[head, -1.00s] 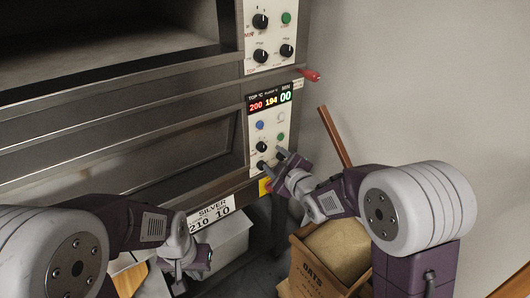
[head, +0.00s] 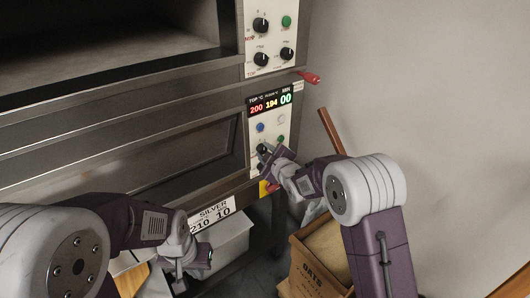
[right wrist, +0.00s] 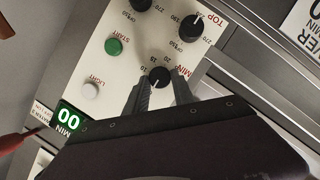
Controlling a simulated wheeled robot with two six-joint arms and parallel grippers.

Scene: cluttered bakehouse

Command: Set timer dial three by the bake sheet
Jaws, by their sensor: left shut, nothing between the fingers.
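The lower oven's control panel carries a lit display (head: 270,103) reading 200, 194 and 00. The black MIN timer dial (right wrist: 158,77) shows in the right wrist view, with 10 and 20 among its marks. My right gripper (right wrist: 161,85) is open, its fingers on either side of this dial; contact cannot be told. In the head view my right gripper (head: 266,153) covers part of the lower panel. The bake sheet, a white label (head: 211,214) reading SILVER 210 10, is below the oven door. My left gripper (head: 181,270) is shut and empty, low near the label.
A green START button (right wrist: 114,46), a white LIGHT button (right wrist: 91,90) and another dial (right wrist: 195,26) are close to my right fingers. An oats box (head: 307,262) stands on the floor at the right.

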